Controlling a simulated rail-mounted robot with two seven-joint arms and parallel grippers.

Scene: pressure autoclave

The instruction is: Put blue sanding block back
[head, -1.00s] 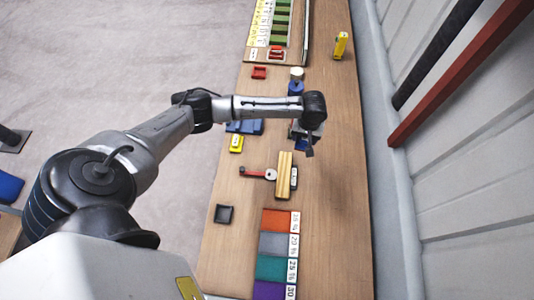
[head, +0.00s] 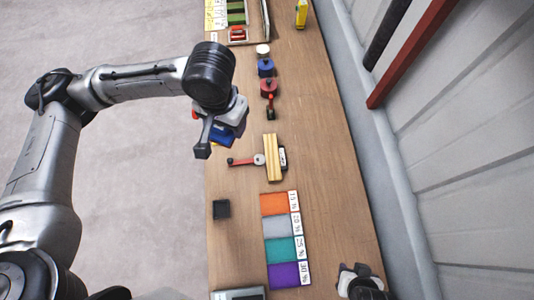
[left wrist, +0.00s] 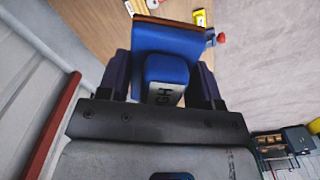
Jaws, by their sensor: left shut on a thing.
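My left gripper (head: 222,130) is shut on the blue sanding block (head: 228,133), over the left edge of the bench and partly hidden by the wrist. The left wrist view shows the blue sanding block (left wrist: 168,42) between the dark fingers. It has a wide blue body with a brown far edge and a raised blue grip with a partly hidden label. My right gripper (head: 358,282) shows only in part at the bottom right of the head view; its jaw opening is unclear.
On the wooden bench (head: 325,170) lie a wooden block (head: 272,158), a red-handled tool (head: 242,161) and a small black tray (head: 221,209). Colored labelled panels (head: 279,224) lie nearer. Red (head: 268,87) and blue (head: 265,67) knobbed items stand farther back. The bench's right side is mostly clear.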

